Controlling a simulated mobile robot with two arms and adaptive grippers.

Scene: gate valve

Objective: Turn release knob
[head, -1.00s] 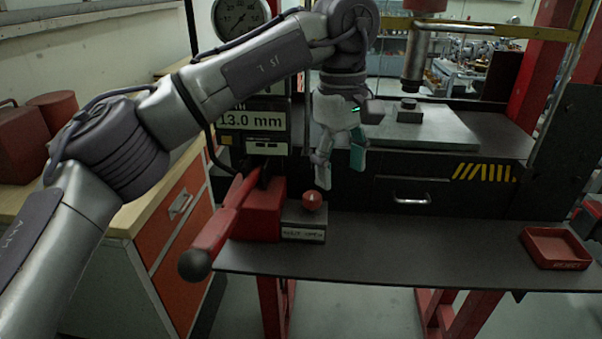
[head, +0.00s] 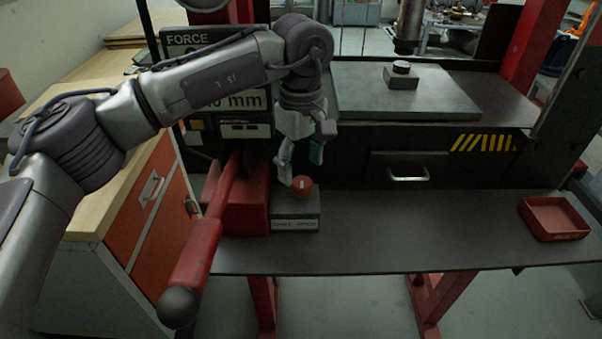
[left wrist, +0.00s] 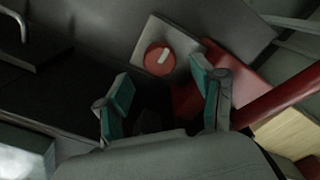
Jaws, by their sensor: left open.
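The release knob (head: 302,186) is a small red round knob with a white mark, on top of a grey box with a label (head: 296,213). In the left wrist view the knob (left wrist: 160,58) shows beyond the fingertips, roughly between them, with its white mark slanting. My left gripper (head: 300,165) points down just above and behind the knob in the head view. In the left wrist view my left gripper (left wrist: 163,90) is open, its teal-padded fingers apart with nothing between them. It does not appear to touch the knob. My right gripper is not in view.
A red lever (head: 205,240) with a black ball end juts forward left of the knob box, from a red block (head: 247,205). A red tray (head: 553,218) sits at the right of the dark shelf (head: 420,225). The shelf between is clear. The press bed (head: 440,95) stands behind.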

